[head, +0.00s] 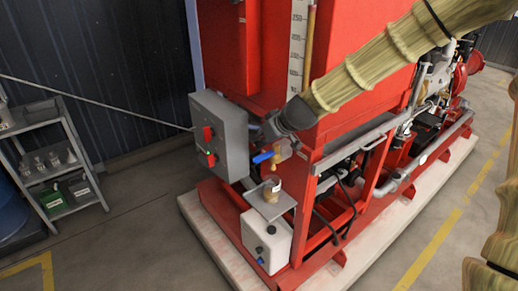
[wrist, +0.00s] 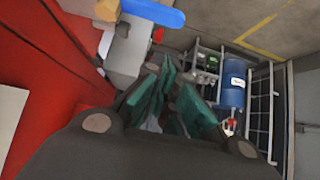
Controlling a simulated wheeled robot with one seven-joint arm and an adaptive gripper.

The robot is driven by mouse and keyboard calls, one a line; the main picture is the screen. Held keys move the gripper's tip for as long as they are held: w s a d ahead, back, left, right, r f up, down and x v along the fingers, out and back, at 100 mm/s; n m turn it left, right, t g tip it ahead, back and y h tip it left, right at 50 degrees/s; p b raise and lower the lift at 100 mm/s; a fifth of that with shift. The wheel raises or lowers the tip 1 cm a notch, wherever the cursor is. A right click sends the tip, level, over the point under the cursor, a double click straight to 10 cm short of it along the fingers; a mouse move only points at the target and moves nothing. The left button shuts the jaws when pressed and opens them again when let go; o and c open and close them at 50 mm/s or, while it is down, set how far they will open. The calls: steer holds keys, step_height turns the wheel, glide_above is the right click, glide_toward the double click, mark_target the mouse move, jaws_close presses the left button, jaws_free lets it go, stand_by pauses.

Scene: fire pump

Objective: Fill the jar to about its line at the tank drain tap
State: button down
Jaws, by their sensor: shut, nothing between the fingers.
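The tank drain tap (head: 279,153) is brass with a blue lever (head: 262,157) on the front of the red tank. In the wrist view the blue lever (wrist: 153,12) crosses the top edge. The clear jar (head: 271,190) stands upright on a small grey shelf (head: 262,205) below the tap's spout. Its fill level and line are too small to tell. My gripper (head: 266,131) is just above the tap and lever, apparently apart from them. Its teal fingers (wrist: 174,100) are shut and empty in the wrist view.
A grey control box (head: 222,130) with red switches is close left of my gripper. A white container (head: 267,241) sits under the shelf. A grey rack (head: 48,160) with glass jars and bins stands left, beside a blue drum (wrist: 234,84). Floor between is clear.

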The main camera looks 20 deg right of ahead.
mark_target(259, 159)
steer(key=shift+p+x, duration=0.35)
steer(key=shift+x, duration=0.75)
steer(key=shift+f+p, duration=0.55)
steer(key=shift+f, duration=1.35)
